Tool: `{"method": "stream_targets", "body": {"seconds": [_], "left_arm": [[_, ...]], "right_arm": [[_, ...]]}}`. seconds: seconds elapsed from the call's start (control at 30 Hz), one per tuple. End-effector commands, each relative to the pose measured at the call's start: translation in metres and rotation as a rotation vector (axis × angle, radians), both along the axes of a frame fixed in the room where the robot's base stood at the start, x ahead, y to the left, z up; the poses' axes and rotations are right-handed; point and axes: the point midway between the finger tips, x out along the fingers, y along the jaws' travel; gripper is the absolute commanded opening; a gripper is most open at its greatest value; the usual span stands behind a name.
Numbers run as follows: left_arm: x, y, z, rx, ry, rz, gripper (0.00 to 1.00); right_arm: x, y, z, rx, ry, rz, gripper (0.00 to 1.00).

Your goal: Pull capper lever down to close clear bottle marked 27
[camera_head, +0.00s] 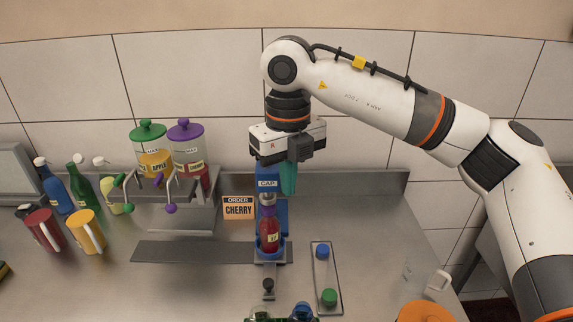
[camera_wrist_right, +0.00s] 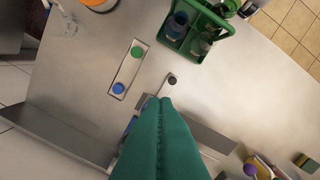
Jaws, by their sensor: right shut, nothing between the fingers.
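The blue capper (camera_head: 281,215) with a CAP sign (camera_head: 267,184) stands on the counter in the head view. A clear bottle (camera_head: 269,232) with red contents stands upright in it; its label is too small to read surely. My right gripper (camera_head: 288,180), with teal fingers, is shut and empty at the top of the capper, beside the sign. Its shut fingers (camera_wrist_right: 162,104) fill the lower middle of the right wrist view and hide most of the capper. I cannot make out the capper lever clearly or tell whether the fingers touch it. My left gripper is not in view.
A tray (camera_head: 336,268) with a blue and a green cap lies right of the capper. An orange order card (camera_head: 238,208) reads CHERRY. Dispensers, bottles and mugs stand left. A green crate (camera_wrist_right: 225,30) of bottles stands in front. A dark strip (camera_head: 180,251) extends left.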

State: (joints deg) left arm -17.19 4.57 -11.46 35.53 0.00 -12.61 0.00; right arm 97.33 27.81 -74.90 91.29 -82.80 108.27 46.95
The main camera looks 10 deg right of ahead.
Motion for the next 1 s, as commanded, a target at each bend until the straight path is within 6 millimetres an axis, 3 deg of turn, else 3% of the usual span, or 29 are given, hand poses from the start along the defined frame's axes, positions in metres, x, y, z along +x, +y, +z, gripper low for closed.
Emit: {"method": "stream_targets", "body": {"seconds": [0.6,1.0], "left_arm": [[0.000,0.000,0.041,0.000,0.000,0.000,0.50],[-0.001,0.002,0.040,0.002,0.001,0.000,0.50]], "right_arm": [[0.000,0.000,0.065,0.000,0.000,0.000,0.00],[0.000,0.000,0.065,0.001,0.001,0.000,0.00]]}}
